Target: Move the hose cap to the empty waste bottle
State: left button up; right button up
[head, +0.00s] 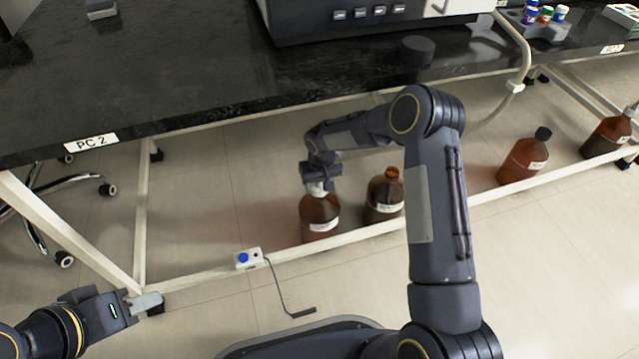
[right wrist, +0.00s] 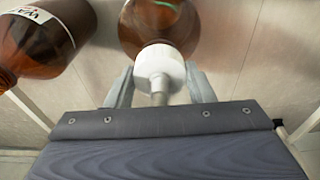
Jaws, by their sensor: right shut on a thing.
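My right gripper (head: 318,186) is shut on the white hose cap (right wrist: 160,64), which has a short grey stem. The cap is at the top of a brown bottle (head: 319,212) under the bench; the bottle also shows in the right wrist view (right wrist: 160,25). I cannot tell whether the cap sits on its neck or just above it. Another brown waste bottle (head: 384,199) stands to the right with an uncapped neck; a labelled brown bottle (right wrist: 35,45) shows at left in the wrist view. My left gripper (head: 150,302) is empty at lower left; its finger gap is unclear.
The black bench top (head: 200,75) overhangs the bottles. A white lower rail (head: 200,277) runs in front of them. A small box with a blue button (head: 247,259) is on the rail. Two more brown bottles (head: 523,160) (head: 606,137) stand further right. A pale hose (head: 522,65) curves over the bench edge.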

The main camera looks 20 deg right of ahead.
pick_arm(q)
jog(key=shift+f+b, duration=0.3)
jog(key=shift+f, duration=0.05)
pick_arm(e)
jog(key=shift+f, duration=0.4)
dwell(0.4)
jog(key=o, duration=1)
jog(key=shift+o, duration=0.2)
jog(key=shift+r, duration=0.1)
